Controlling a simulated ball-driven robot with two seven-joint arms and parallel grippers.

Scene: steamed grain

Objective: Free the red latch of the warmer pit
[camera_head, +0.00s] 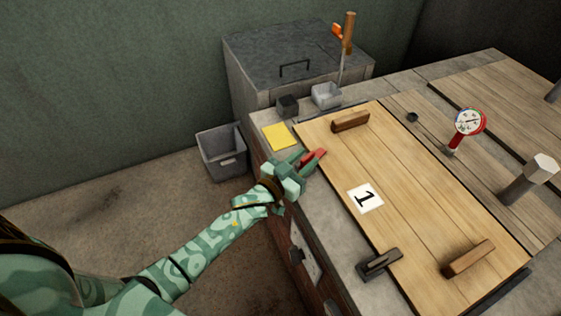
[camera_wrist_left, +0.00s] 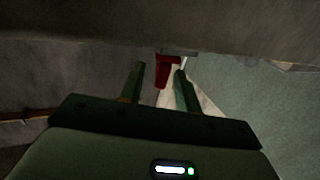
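The red latch (camera_head: 313,158) sits at the left edge of the wooden lid marked 1 (camera_head: 400,190), which covers the warmer pit. My left gripper (camera_head: 299,160) is at the latch, coming from the left. In the left wrist view the red latch (camera_wrist_left: 162,70) shows between the two fingertips of my left gripper (camera_wrist_left: 158,72). The fingers are apart, with a visible gap on the latch's right side. Contact with the latch cannot be told. A dark latch (camera_head: 379,264) sits at the lid's near edge. My right gripper is not in view.
Two wooden handles, one far (camera_head: 350,121) and one near (camera_head: 468,258), stand on the lid. A yellow note (camera_head: 279,137), a small dark box (camera_head: 287,106) and a light container (camera_head: 326,95) lie beyond the gripper. A red gauge (camera_head: 468,123) stands at right. A grey bin (camera_head: 221,152) is on the floor.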

